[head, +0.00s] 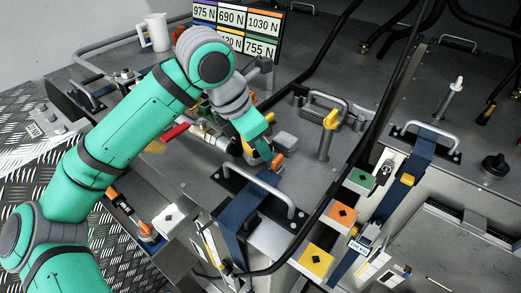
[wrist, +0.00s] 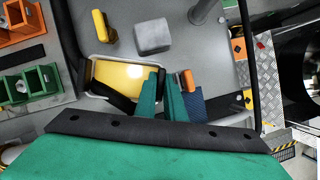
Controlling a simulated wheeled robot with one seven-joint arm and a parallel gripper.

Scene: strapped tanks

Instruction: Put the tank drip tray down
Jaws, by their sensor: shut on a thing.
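The tank drip tray is a shallow yellow tray with a pale rim (wrist: 118,76) in the wrist view, over or on the grey tank top. My gripper (wrist: 160,90) is at the tray's right end, its green fingers shut on that edge. In the head view my gripper (head: 268,150) is low over the middle tank top, beside the blue strap (head: 238,217). My wrist and forearm hide most of the tray there. I cannot tell whether the tray touches the tank top.
A grey block (wrist: 152,36) and a yellow-orange handle (wrist: 103,26) stand close to the tray. A metal grab handle (head: 265,190) crosses the tank's front. A yellow-handled valve post (head: 327,130) stands to the right. A white jug (head: 156,32) is at the back left.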

